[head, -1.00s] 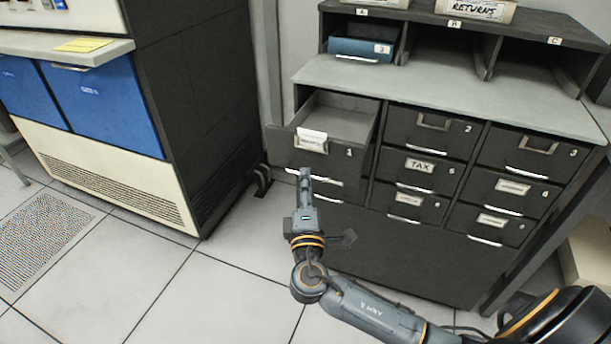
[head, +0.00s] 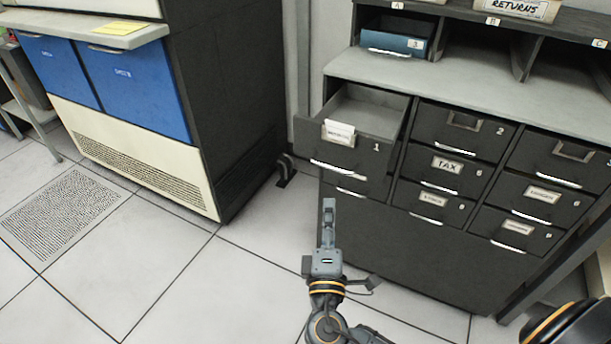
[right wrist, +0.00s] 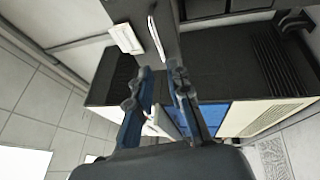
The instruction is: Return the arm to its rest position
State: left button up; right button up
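My right gripper (head: 328,205) is in front of the dark drawer cabinet (head: 400,257), below the open drawer 1 and apart from it. In the right wrist view my right gripper (right wrist: 159,68) shows two fingers with a gap between their tips and nothing held. The arm reaches in from the bottom of the head view. Drawer 1 (head: 345,155) stands pulled out, with a white label on its front; the visible part inside looks empty. My left gripper is not in view.
Other drawers, such as the TAX drawer (head: 446,165), are shut. A large machine with blue panels (head: 135,90) stands at left. The tiled floor (head: 160,260) between is clear.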

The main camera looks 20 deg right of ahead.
jog(key=s+d+f+m+g+y, duration=0.1)
jog(key=s+f+m+g+y, duration=0.2)
jog(key=f, duration=0.8)
jog(key=s+d+f+m+g, duration=0.1)
jog(key=s+f+g, duration=0.35)
jog(key=f, duration=0.75)
jog(key=s+f+m+g+y, duration=0.2)
jog(key=s+f+g, duration=0.15)
jog(key=f, duration=0.75)
jog(key=s+a+f+m+g+y, duration=0.3)
jog(key=s+f+m+g+y, duration=0.15)
jog(key=s+f, duration=0.55)
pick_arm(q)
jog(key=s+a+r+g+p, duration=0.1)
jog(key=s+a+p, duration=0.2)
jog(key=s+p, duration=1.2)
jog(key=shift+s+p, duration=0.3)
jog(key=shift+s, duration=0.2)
pick_arm(e)
jog(key=s+d+r+g, duration=0.1)
jog(key=s+d, duration=0.1)
jog(key=s, duration=1.4)
jog(key=shift+s+m, duration=0.35)
jog(key=shift+d+h, duration=0.1)
jog(key=shift+h, duration=0.15)
